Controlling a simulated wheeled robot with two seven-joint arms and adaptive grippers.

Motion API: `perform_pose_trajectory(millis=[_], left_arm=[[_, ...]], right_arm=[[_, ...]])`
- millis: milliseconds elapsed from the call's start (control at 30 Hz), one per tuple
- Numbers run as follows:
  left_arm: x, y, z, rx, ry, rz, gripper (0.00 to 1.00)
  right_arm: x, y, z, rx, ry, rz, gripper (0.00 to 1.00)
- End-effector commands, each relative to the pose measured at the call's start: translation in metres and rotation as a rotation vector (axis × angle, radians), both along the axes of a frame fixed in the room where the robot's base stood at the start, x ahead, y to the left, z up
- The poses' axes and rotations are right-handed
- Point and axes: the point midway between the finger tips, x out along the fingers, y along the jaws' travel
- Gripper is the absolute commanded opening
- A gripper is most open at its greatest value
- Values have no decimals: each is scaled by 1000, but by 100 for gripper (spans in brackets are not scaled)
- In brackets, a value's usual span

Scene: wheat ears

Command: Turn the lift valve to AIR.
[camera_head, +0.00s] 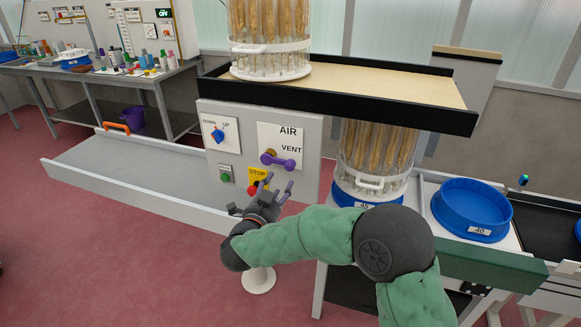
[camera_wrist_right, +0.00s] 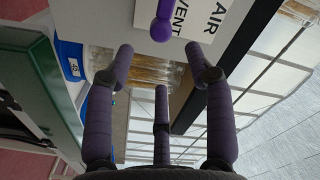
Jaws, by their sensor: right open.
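The lift valve is a purple handle (camera_head: 277,161) on a white plate marked AIR above and VENT below. The plate is on a grey panel (camera_head: 312,165). The handle lies roughly level, its free end toward the right beside the VENT word. My right gripper (camera_head: 277,187) is open and empty, below and in front of the handle, apart from it. In the right wrist view, the purple handle (camera_wrist_right: 163,22) is at the top, beyond the spread fingers (camera_wrist_right: 160,65). My left gripper is not in view.
The panel also holds a blue DOWN/UP knob (camera_head: 217,134), a green button (camera_head: 225,173) and a yellow STOP plate (camera_head: 258,176). A black-edged shelf (camera_head: 400,92) overhangs to the right. Glass cylinders of wheat ears (camera_head: 373,150) and a blue bowl (camera_head: 471,206) stand near my right arm.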

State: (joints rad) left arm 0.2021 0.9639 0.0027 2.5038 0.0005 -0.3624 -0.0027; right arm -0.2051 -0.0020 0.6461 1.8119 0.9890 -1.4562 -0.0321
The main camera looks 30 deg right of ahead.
Motion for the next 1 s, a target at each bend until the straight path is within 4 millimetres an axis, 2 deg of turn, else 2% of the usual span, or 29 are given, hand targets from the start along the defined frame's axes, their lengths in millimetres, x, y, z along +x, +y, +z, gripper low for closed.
perform_pose_trajectory(millis=[167, 600, 800, 1000], left_arm=[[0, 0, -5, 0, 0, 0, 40], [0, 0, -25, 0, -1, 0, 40], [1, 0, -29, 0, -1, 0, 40], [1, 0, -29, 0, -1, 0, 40]], right_arm=[[8, -13, 1, 2, -6, -11, 54], [55, -68, 0, 1, -6, -9, 54], [67, -80, 1, 1, -6, -7, 54], [69, -83, 2, 0, -5, -6, 54]])
